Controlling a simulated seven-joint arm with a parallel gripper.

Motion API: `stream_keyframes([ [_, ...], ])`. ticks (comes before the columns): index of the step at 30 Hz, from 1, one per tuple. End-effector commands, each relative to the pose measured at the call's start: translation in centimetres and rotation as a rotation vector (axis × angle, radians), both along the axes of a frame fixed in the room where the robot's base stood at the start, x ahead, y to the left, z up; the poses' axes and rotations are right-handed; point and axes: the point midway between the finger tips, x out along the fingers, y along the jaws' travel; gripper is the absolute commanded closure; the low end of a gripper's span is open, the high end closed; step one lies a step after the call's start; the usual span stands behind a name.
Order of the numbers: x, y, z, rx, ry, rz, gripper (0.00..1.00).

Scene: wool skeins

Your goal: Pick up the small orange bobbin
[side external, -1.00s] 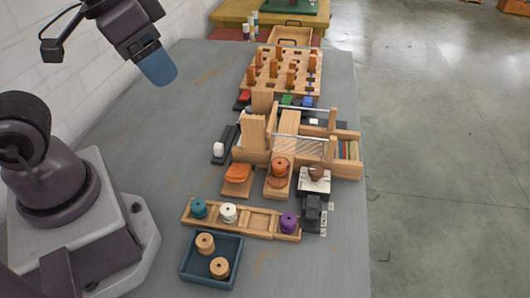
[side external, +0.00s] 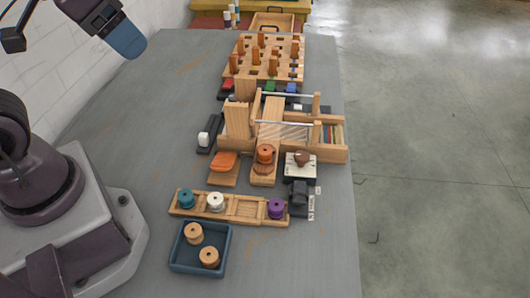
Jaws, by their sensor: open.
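The small orange bobbin (side external: 265,153) stands upright on a wooden stand (side external: 263,180) in front of the loom, near the middle of the side external view. My gripper (side external: 128,42) is at the upper left, raised above the table, well away from the bobbin and to its left. Its blue end is visible and nothing shows in it. It is open, though the gap between its fingers is hard to make out.
A wooden rack (side external: 240,210) holds teal (side external: 186,198), white (side external: 215,202) and purple (side external: 277,207) bobbins. A blue tray (side external: 178,263) holds two tan bobbins. The wooden loom (side external: 335,153) and pegboard (side external: 242,75) stand behind. The table's left side (side external: 140,130) is clear.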

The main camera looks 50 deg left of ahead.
Motion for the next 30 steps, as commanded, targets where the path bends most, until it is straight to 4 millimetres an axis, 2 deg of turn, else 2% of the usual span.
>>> stream_keyframes([
  [6,0.0,0.0,-0.1,0.000,0.006,0.000,0.35],
  [10,0.5,-0.1,-1.4,0.002,0.075,-0.004,0.35],
  [14,2.4,-0.4,-3.1,0.017,0.190,-0.024,0.35],
  [17,4.7,-0.8,-4.5,0.052,0.277,-0.098,0.35],
  [23,9.7,-2.0,-8.3,0.143,0.414,-0.408,0.35],
  [30,15.5,-4.0,-14.8,0.234,0.500,-0.962,0.35],
])
